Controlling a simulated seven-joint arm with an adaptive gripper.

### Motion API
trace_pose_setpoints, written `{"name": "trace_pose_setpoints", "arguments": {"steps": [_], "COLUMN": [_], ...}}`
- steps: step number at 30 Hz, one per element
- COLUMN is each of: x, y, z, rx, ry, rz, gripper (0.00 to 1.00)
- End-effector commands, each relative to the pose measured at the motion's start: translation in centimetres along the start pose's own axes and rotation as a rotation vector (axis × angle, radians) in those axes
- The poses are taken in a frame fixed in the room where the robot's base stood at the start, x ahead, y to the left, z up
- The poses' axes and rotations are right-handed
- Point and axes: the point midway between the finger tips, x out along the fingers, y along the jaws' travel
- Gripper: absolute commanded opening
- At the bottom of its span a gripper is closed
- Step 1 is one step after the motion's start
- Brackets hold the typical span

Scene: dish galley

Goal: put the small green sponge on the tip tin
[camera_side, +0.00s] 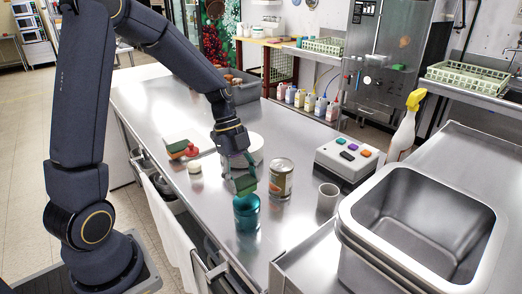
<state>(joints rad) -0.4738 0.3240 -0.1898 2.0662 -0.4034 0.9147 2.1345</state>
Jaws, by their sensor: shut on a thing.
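My gripper (241,176) points down over the steel counter and is shut on a small green sponge (245,185). The sponge is right above a teal cylindrical tin (246,214), which seems to be the tip tin; I cannot tell whether they touch. The tin stands upright near the counter's front edge. A labelled food can (281,180) stands just right of the gripper. The fingers partly hide the sponge.
A white round plate or stack (254,143) lies behind my gripper. A green block with red things (177,146) and a small white round item (195,168) lie left. A grey cup (327,198), button box (348,160) and deep steel pan (362,212) are right.

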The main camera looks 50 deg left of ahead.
Motion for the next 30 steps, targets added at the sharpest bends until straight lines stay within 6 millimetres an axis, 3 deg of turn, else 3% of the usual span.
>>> {"name": "trace_pose_setpoints", "arguments": {"steps": [8,20,21,27,30], "x": [3.2,3.6,3.6,3.6,3.6], "y": [-0.5,-0.5,-0.5,-0.5,-0.5], "z": [1.3,1.6,1.6,1.6,1.5], "rx": [0.0,0.0,0.0,0.0,0.0], "ry": [0.0,0.0,-0.001,-0.001,-0.001], "rz": [0.002,0.0,0.0,0.0,0.0], "gripper": [0.5,0.5,0.62,0.83,0.84]}}
